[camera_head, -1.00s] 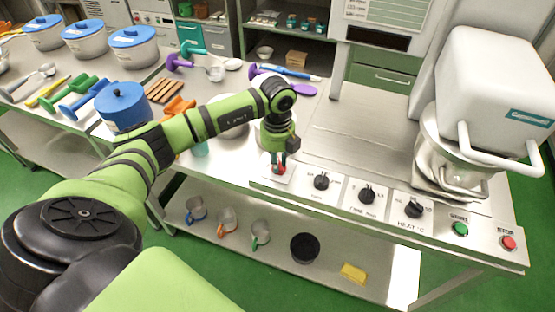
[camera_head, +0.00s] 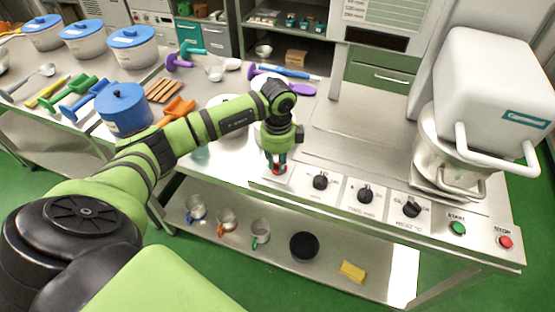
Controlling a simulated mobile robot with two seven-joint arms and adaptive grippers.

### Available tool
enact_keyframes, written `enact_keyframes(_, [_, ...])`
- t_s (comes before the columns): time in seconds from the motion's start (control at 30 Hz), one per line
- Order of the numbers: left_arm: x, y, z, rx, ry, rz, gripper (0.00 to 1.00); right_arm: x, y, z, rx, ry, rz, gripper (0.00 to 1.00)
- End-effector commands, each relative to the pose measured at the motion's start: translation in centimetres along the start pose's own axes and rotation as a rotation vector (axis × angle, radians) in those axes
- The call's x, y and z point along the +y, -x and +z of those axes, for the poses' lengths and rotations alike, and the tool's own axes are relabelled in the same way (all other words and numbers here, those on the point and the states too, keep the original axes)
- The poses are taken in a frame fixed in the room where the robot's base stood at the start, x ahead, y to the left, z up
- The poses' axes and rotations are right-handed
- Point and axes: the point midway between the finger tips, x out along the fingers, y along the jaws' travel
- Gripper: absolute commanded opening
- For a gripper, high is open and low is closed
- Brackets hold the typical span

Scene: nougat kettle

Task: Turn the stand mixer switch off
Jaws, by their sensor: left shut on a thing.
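A control panel runs along the front edge of the steel table. At its left end is a small plate (camera_head: 268,177) with a red switch (camera_head: 276,171), mostly hidden by my gripper. My left gripper (camera_head: 276,166) points down onto this plate and is shut on the red switch. The switch's exact position is too small to tell. The large white mixer machine (camera_head: 495,85) stands at the right of the table. My right gripper is not in view.
Right of the switch are black knobs (camera_head: 320,181), a green start button (camera_head: 458,228) and a red stop button (camera_head: 505,242). Blue-lidded pots (camera_head: 126,108) and utensils stand to the left. Mugs (camera_head: 261,232), a black bowl (camera_head: 304,247) and a yellow sponge (camera_head: 352,271) are on the lower shelf.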

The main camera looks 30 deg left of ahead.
Motion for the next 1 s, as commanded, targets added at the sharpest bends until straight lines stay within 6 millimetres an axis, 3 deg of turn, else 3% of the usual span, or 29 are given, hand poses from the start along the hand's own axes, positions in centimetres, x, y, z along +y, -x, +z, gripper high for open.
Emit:
enact_keyframes(0.77, [-0.16,0.17,0.07,-0.002,0.109,-0.005,0.0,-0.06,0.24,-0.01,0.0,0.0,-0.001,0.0])
enact_keyframes(0.8, [-0.16,0.17,0.07,-0.002,0.109,-0.005,0.29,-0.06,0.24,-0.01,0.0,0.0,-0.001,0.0])
enact_keyframes(0.83, [-0.16,0.17,0.07,-0.001,0.109,-0.005,0.41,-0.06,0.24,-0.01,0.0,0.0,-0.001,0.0])
enact_keyframes(0.87, [-0.15,0.16,0.06,-0.001,0.109,-0.005,0.45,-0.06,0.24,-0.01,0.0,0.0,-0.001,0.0])
enact_keyframes(1.0, [-0.1,0.1,0.03,-0.001,0.107,-0.003,0.45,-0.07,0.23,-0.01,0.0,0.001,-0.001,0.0])
